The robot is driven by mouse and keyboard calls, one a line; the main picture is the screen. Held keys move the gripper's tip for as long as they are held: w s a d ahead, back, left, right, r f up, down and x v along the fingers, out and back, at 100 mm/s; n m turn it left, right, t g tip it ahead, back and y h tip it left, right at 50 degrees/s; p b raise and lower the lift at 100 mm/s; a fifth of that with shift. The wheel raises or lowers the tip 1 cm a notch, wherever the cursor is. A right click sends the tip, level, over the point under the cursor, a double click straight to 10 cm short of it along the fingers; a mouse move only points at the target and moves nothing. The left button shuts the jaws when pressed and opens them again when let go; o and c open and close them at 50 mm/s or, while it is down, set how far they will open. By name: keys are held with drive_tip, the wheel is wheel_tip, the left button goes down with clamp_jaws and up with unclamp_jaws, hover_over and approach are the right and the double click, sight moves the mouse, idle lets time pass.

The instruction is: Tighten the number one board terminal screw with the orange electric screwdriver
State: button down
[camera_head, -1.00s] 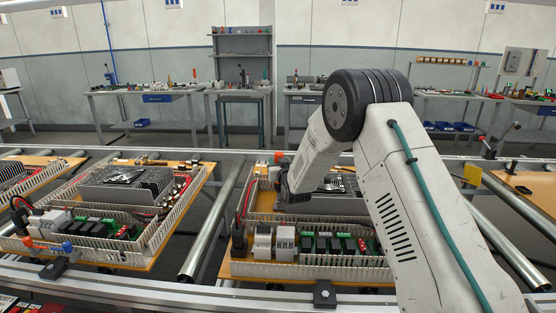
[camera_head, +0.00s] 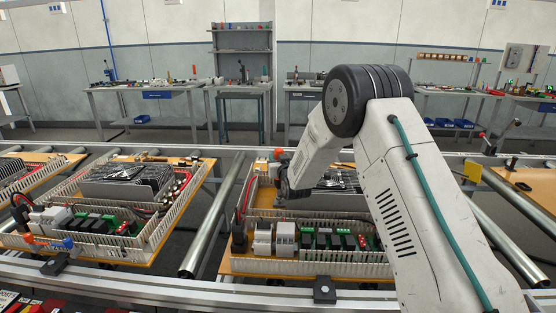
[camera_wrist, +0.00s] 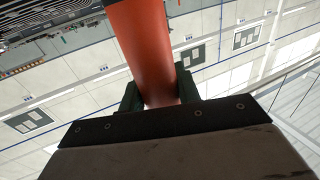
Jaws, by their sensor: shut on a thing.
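My gripper (camera_wrist: 160,85) is shut on the orange electric screwdriver (camera_wrist: 143,45), whose smooth orange body runs up out of the wrist view between the green jaws. In the head view my gripper (camera_head: 283,183) is over the left side of the nearer middle board (camera_head: 262,202). A small orange part shows just above it (camera_head: 279,154). The screwdriver's tip and the terminal screw are hidden or too small to make out, so I cannot tell whether they touch. No number one marking is readable.
The middle board carries a white slotted wiring duct (camera_head: 310,270), grey and white modules (camera_head: 284,238), green terminals and a heatsink. A similar board (camera_head: 130,262) lies to the left. Metal rollers (camera_head: 205,240) and a front rail (camera_head: 180,293) surround them. Workbenches stand at the back.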

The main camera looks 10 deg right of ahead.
drive_tip(key=shift+f, duration=0.8)
idle(1.0)
drive_tip(key=shift+r, duration=3.2)
